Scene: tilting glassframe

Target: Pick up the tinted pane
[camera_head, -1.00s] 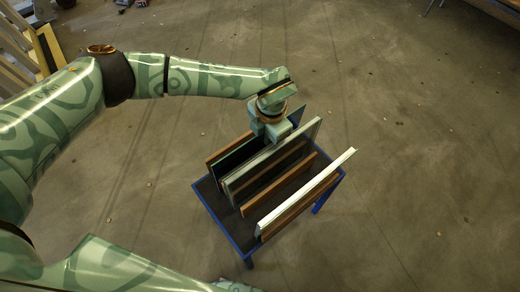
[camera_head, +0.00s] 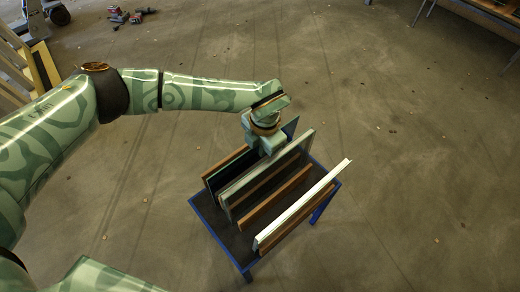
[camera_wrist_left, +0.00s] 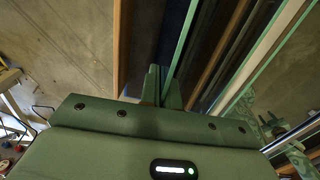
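The tinted pane (camera_head: 291,127) is a dark sheet standing on edge in the rack; its far upper corner shows beyond my left gripper. In the left wrist view its dark face (camera_wrist_left: 176,28) is bordered by a thin green edge. My left gripper (camera_head: 262,150) points down over the rack at the pane's top edge. In the left wrist view its fingers (camera_wrist_left: 164,88) are close together, with the green edge running down to the narrow gap between them. I cannot tell whether they press on it.
The rack has a blue frame (camera_head: 220,240). A clear, pale-edged pane (camera_head: 300,146), brown wooden slats (camera_head: 275,198) and a white-edged panel (camera_head: 310,203) stand parallel beside the tinted pane. Open concrete floor surrounds the rack. Yellow frames (camera_head: 40,65) lean at the upper left.

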